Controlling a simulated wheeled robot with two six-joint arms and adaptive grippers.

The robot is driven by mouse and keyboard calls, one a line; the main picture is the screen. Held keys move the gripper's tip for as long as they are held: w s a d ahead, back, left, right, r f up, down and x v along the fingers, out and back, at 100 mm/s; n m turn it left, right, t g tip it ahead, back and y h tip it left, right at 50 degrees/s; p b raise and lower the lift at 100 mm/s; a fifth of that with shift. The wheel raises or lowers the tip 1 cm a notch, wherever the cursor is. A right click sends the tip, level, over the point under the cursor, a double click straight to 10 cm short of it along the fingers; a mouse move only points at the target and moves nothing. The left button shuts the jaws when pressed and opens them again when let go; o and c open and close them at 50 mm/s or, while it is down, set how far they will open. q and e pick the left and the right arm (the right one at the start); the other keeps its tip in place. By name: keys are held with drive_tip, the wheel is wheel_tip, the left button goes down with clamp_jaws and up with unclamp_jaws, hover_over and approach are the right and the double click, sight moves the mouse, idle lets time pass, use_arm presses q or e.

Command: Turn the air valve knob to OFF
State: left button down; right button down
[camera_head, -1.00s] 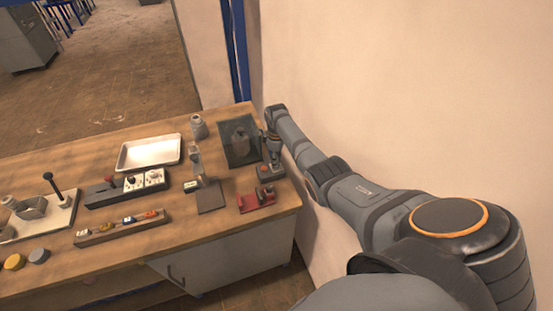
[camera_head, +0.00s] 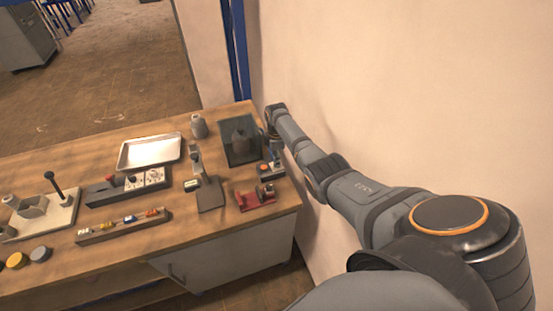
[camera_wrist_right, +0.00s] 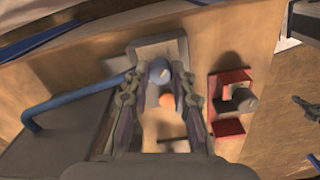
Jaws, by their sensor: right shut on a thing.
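A small grey box (camera_head: 272,176) with an orange round part (camera_head: 263,168) stands near the right end of the bench. In the right wrist view, a rounded blue-grey knob (camera_wrist_right: 159,71) sits on this box, with the orange part (camera_wrist_right: 167,101) beside it. My right gripper (camera_wrist_right: 158,76) is around the knob, one finger on each side, and shut on it. In the head view my right gripper (camera_head: 270,146) is small and partly hidden by its arm. I cannot read any OFF marking or the knob's setting. My left gripper is not in view.
A red-based fixture (camera_head: 256,201) stands close beside the box. The wall (camera_head: 380,90) is close on the right. A metal tray (camera_head: 150,152) lies farther left.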

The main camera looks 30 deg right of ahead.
drive_tip(key=shift+w+r, duration=0.1)
drive_tip(key=c, duration=1.1)
unclamp_jaws()
drive_tip(key=shift+c, duration=0.2)
wheel_tip(320, 180, up, 12)
